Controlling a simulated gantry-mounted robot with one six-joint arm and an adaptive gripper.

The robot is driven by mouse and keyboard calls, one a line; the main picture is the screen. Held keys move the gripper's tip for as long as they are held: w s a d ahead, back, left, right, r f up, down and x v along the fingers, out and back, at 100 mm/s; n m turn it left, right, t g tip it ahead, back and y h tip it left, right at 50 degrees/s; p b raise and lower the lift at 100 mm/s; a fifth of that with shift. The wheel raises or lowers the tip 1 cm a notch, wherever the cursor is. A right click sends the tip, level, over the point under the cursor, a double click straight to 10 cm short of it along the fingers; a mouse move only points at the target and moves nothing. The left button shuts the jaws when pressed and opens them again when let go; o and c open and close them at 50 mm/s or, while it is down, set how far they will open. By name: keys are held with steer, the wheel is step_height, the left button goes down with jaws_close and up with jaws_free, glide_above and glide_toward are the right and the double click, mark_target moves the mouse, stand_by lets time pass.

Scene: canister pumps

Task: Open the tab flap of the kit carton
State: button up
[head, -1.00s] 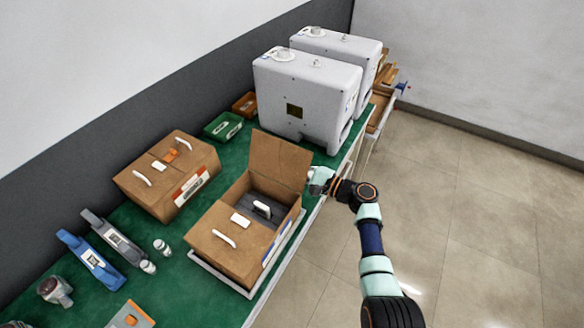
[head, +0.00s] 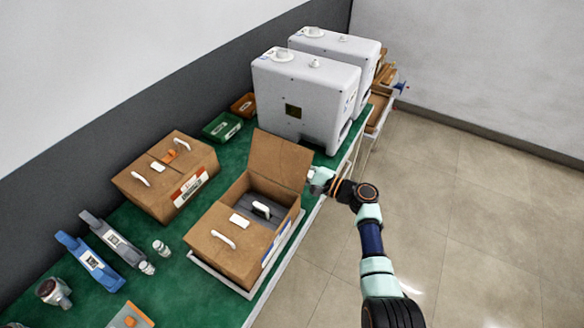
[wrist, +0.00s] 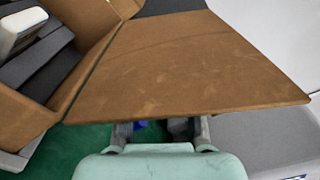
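A brown carton (head: 228,248) sits on a white tray at the table's front edge. Its far flap (head: 280,158) stands raised and its near flap, with a white handle (head: 223,240), lies closed. Inside is a dark insert with a white handle (head: 261,209). My gripper (head: 314,184) is beside the raised flap, on its outer right side. In the wrist view the flap (wrist: 190,60) fills the middle, and my gripper (wrist: 161,130) shows below its edge with its fingers spread apart. The flap hides the fingertips; I cannot tell whether they touch it.
A second, closed carton (head: 168,172) stands behind to the left. Large white canister units (head: 305,95) stand beyond the raised flap. Green (head: 222,127) and orange (head: 243,104) bins are near the wall. Blue and grey tools and small jars lie at left. The floor at right is clear.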

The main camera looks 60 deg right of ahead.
steer(key=s, duration=1.1)
steer(key=shift+s, duration=0.35)
